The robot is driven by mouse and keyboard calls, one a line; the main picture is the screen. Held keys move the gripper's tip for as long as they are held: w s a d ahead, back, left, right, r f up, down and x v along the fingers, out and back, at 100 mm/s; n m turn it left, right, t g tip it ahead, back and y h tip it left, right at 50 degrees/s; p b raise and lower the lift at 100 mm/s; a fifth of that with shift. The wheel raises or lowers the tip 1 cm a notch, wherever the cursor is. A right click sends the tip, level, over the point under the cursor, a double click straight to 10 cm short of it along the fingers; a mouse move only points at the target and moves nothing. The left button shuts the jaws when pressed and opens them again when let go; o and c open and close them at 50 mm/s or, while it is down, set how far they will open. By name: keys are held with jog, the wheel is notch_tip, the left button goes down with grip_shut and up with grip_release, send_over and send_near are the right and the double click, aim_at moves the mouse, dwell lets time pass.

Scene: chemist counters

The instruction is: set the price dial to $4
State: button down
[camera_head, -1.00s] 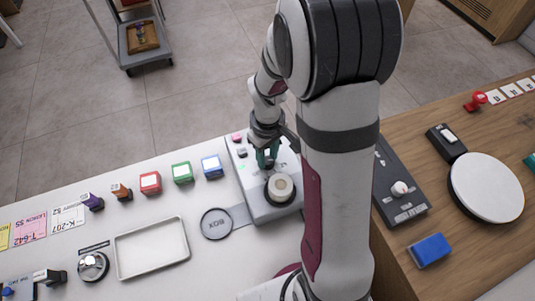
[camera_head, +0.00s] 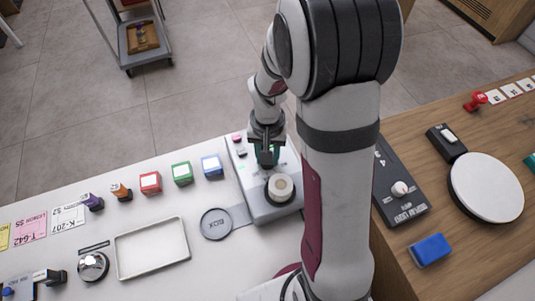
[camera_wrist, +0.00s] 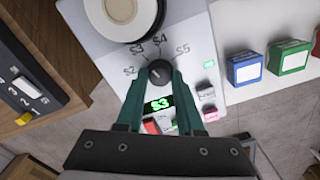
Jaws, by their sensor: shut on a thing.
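The price dial (camera_wrist: 159,72) is a small dark knob on a light grey machine (camera_head: 282,212), ringed by the labels $2, $3, $4 and $5. The green display (camera_wrist: 160,104) below it reads $3. My gripper (camera_wrist: 158,78) has its two green fingers on either side of the knob and is shut on it. In the head view my gripper (camera_head: 267,158) is low over the machine's top and hides the dial. I cannot clearly tell which label the knob's mark points to.
A round cream-topped piece (camera_head: 281,187) stands on the machine close to the dial. Colored blocks (camera_head: 182,173) and a white tray (camera_head: 151,248) are to the left. A wooden counter (camera_head: 456,255) is at right.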

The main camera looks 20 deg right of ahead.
jog(key=m, duration=0.4)
jog(key=shift+m, duration=2.1)
jog(key=c, duration=0.5)
grip_release()
jog(key=shift+c, duration=0.2)
notch_tip(320, 180, up, 16)
jog(key=shift+f, duration=0.1)
